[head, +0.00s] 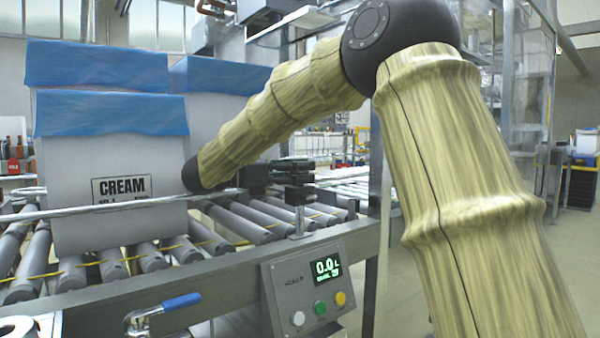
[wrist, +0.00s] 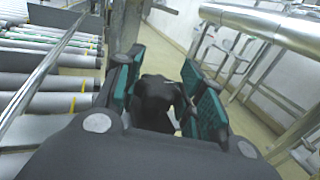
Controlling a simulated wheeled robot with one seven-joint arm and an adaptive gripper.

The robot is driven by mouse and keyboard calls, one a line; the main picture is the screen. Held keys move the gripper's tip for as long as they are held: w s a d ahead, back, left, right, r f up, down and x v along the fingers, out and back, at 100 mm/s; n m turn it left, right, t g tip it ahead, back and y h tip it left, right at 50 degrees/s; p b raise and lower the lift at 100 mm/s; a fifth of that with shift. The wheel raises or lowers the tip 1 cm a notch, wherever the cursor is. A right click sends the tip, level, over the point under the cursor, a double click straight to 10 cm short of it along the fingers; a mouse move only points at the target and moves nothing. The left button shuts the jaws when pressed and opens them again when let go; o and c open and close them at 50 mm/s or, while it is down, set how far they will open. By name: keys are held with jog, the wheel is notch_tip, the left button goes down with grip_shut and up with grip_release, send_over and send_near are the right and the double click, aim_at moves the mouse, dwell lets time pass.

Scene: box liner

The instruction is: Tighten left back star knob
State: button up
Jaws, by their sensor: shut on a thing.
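In the wrist view my gripper (wrist: 165,80) has its two green-padded fingers on either side of a black knob (wrist: 157,98), closed on it. The knob's far side and lobes are partly hidden, and I cannot tell how far it is turned. In the head view my forearm reaches left over the roller conveyor. Dark parts (head: 292,180) show by the guide rail to the right of my wrist; which are gripper and which are clamp is not clear there.
White boxes with blue liners stand on the rollers at left, the front one (head: 112,200) marked CREAM. A guide rail (head: 110,210) runs along the conveyor. A control panel (head: 312,285) and a blue-handled valve (head: 165,305) sit in front. A metal pipe (wrist: 265,25) is at right in the wrist view.

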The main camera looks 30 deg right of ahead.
jog(key=shift+f+m+g+y, duration=0.1)
jog(key=shift+m+g+y, duration=0.4)
jog(key=shift+g, duration=0.4)
jog(key=o, duration=1)
notch_tip(320, 180, up, 10)
jog(key=shift+r, duration=0.1)
